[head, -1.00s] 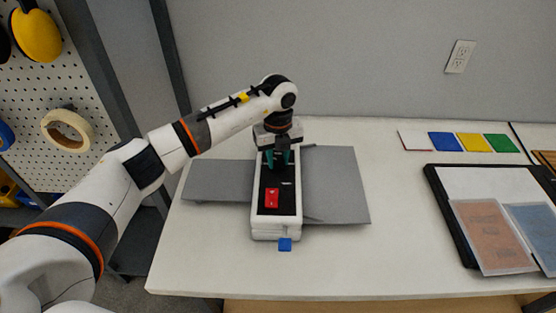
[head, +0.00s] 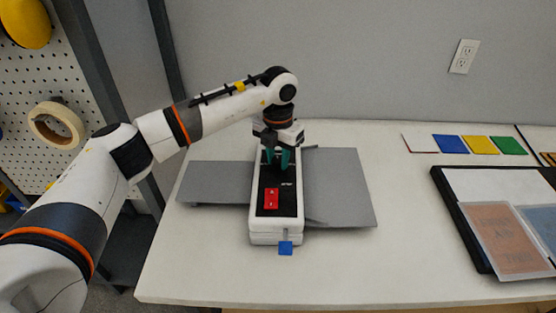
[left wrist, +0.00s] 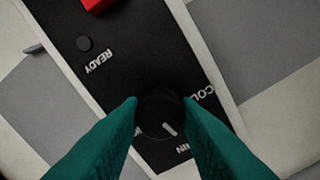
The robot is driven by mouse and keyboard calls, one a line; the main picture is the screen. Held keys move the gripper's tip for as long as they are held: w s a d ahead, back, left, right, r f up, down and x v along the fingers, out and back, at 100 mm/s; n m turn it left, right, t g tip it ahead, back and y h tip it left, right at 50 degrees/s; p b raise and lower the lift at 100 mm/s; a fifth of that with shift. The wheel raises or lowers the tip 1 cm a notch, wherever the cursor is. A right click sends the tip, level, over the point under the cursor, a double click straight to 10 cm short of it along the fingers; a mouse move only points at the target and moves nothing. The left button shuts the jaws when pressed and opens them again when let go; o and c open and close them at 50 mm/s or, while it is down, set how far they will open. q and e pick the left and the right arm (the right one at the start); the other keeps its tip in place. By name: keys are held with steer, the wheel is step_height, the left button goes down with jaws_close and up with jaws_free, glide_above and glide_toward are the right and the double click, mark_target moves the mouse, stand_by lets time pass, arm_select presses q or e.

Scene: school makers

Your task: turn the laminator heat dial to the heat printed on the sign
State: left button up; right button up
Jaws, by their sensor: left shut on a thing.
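The laminator (head: 292,225) is a long white machine with a black top panel, standing on the white table. Its heat dial (left wrist: 163,118) is a round black knob near the panel's far end, with a short white pointer line aimed down and right in the left wrist view, toward a partly seen label that looks like MIN. A label starting COL is to its right. My left gripper (head: 278,160) points down with its teal fingers on both sides of the dial, shut on it. The fingers hide other labels. I make out no heat sign. My right gripper is not in view.
Grey sheets (head: 345,190) spread from both sides. A black tray (head: 462,215) with pouches lies right, colored cards (head: 480,145) behind. Table between is clear.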

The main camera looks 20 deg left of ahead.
mark_target(278, 159)
arm_select(q)
steer(key=shift+m+b, duration=0.4)
steer(key=shift+m, duration=0.7)
steer(key=o, duration=1)
steer(key=shift+r, duration=0.1)
step_height(278, 159, up, 12)
steer(key=shift+f+b, duration=0.1)
steer(key=shift+b, duration=0.5)
